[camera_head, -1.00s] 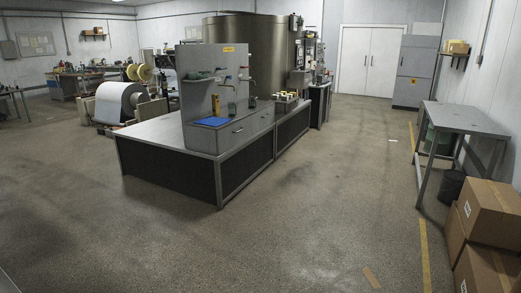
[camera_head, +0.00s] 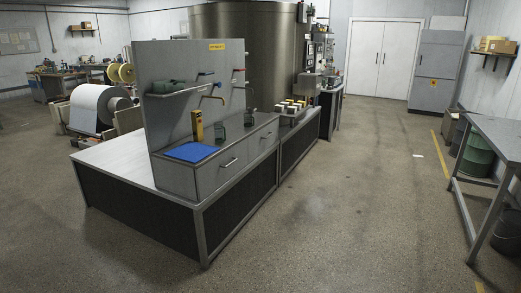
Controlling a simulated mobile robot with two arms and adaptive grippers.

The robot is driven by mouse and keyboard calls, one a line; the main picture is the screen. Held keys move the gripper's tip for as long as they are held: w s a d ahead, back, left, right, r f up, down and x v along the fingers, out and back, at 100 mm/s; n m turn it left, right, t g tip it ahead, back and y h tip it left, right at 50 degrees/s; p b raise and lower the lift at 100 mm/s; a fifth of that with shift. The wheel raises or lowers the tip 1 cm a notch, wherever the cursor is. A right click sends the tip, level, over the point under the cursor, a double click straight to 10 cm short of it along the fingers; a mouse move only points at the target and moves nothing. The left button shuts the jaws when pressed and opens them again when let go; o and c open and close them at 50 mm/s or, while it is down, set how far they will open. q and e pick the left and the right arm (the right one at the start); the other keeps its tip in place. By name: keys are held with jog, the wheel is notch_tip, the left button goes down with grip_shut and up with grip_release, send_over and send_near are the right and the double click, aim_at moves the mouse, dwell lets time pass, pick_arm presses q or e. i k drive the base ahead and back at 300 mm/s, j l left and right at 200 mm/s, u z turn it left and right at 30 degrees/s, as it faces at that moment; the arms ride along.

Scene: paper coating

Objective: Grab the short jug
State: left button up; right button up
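Two small clear vessels stand on the workbench ledge. The nearer, shorter-looking one (camera_head: 220,133) is just right of a yellow upright object (camera_head: 198,126). The other vessel (camera_head: 248,117) is farther back along the ledge, near the pipe fittings. They are small in the picture, so I cannot tell for sure which is the short jug. Neither of my grippers is in view.
The grey workbench (camera_head: 122,172) stands ahead on the left, with a blue mat (camera_head: 191,152) and several small containers (camera_head: 291,106). A metal table (camera_head: 500,138) stands on the right.

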aim_at(249, 117)
jog(key=i, duration=2.55)
